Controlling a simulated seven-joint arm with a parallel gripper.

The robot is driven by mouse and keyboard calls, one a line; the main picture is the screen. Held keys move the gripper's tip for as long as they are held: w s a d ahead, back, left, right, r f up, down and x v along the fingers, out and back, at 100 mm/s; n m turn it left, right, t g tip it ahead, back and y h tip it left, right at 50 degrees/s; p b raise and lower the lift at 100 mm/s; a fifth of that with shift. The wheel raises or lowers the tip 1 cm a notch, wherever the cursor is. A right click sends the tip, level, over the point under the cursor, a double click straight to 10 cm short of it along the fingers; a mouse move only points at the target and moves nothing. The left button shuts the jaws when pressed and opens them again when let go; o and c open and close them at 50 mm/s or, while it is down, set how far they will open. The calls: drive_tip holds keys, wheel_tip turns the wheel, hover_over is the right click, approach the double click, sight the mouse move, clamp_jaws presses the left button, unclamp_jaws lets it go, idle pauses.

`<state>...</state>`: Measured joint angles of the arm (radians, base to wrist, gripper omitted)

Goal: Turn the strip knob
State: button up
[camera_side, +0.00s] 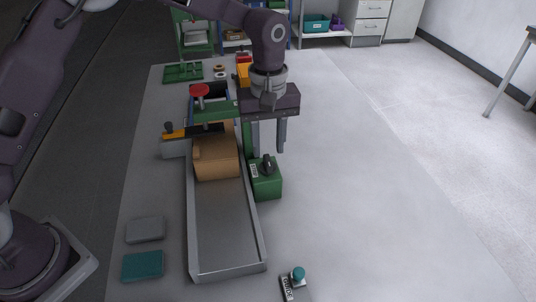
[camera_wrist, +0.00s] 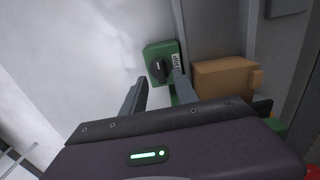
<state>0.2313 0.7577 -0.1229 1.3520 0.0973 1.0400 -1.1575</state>
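A green box (camera_side: 266,182) stands against the right wall of the metal trough and carries a black knob (camera_side: 268,164) and a white label. In the wrist view, the knob (camera_wrist: 158,69) sits on the face of the green box (camera_wrist: 168,48), with the label beside it; its text is too small to read surely. My gripper (camera_side: 266,151) points down over the box, open and empty. In the wrist view, the fingertips of my gripper (camera_wrist: 161,80) appear on either side of the knob, and I see no contact.
A tan furnace block (camera_side: 215,155) spans the metal trough (camera_side: 205,235), left of the box. A small teal-button control (camera_side: 298,274) lies in front. The table right of the box is clear.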

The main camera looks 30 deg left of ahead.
sight(268, 159)
wheel_tip(268, 159, down, 4)
drive_tip(key=shift+r, duration=0.15)
drive_tip(key=shift+c, duration=0.2)
clamp_jaws()
drive_tip(key=shift+m, duration=0.4)
